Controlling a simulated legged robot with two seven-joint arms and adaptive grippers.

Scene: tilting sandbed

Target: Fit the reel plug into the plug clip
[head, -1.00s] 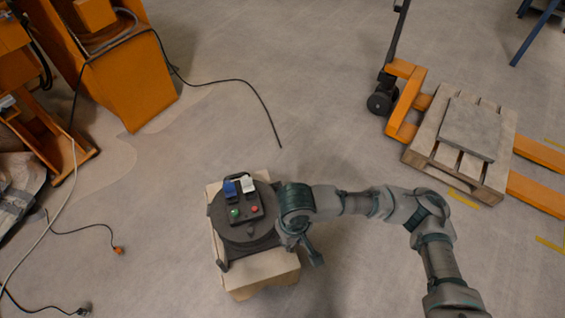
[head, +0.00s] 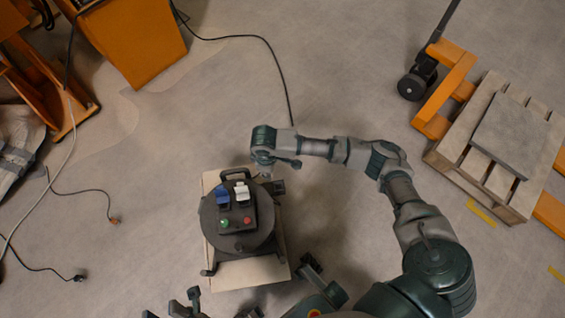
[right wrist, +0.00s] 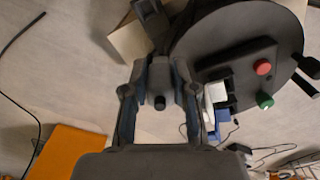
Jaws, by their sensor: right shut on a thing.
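The cable reel (head: 225,243) is a dark drum on a pale wooden base, with blue and white sockets and green and red buttons; it also shows in the right wrist view (right wrist: 205,42). My right gripper (right wrist: 159,85) is shut on a small black round-ended piece, apparently the reel plug (right wrist: 159,102). In the head view this gripper (head: 272,170) is at the reel's far right edge, and the plug cannot be made out there. A dark bracket (right wrist: 150,18) beside the drum may be the plug clip. Dark parts at the bottom edge may be my left gripper (head: 188,304); its jaws are unclear.
An orange machine (head: 135,45) stands at the upper left. Loose cables with plugs (head: 113,220) lie on the floor at left, and a black cable (head: 275,55) runs behind the reel. A pallet (head: 480,180) on an orange pallet jack is at right. The floor between is clear.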

